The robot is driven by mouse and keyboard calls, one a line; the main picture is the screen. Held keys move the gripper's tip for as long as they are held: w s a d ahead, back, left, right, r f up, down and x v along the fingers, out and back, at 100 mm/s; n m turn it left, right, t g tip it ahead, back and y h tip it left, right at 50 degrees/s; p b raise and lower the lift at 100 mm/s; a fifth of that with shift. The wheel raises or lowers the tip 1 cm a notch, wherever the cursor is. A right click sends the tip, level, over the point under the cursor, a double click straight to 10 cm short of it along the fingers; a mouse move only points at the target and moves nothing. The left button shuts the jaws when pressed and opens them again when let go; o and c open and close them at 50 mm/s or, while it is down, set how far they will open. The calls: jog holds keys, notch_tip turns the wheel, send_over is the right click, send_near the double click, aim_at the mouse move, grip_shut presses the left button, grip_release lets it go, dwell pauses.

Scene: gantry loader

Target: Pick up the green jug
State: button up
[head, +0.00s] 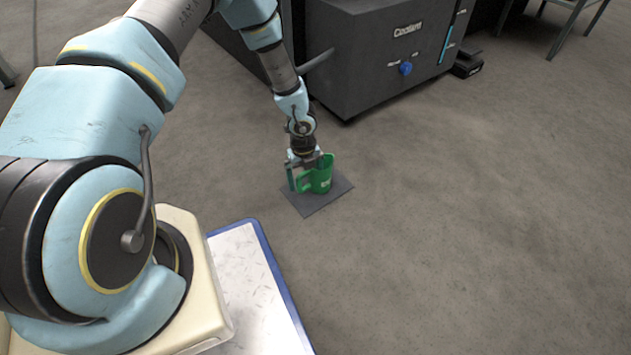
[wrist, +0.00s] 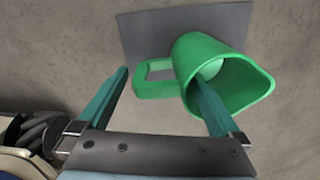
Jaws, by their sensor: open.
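The green jug (head: 320,177) stands upright on a dark square mat (head: 318,203) on the floor, its handle toward the left. In the wrist view the jug (wrist: 241,88) shows its open mouth and its handle (wrist: 150,89). My gripper (head: 306,174) is open at the jug. In the wrist view the right finger of my gripper (wrist: 160,88) reaches into the jug's mouth, and the left finger is outside, left of the handle. The handle lies between the fingers. I cannot tell whether either finger touches the jug.
A dark grey coolant cabinet (head: 375,70) with a blue knob stands behind the mat. A white platform with a blue edge (head: 262,300) lies in front, near my base. A small dark box (head: 467,66) is on the floor at the back right. The floor to the right is clear.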

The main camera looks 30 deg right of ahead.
aim_at(306, 189)
notch_tip(306, 189, down, 4)
jog(key=shift+r+b, duration=0.2)
jog(key=shift+b, duration=0.6)
jog(key=shift+r, duration=0.1)
jog(key=shift+s, duration=0.1)
grip_shut()
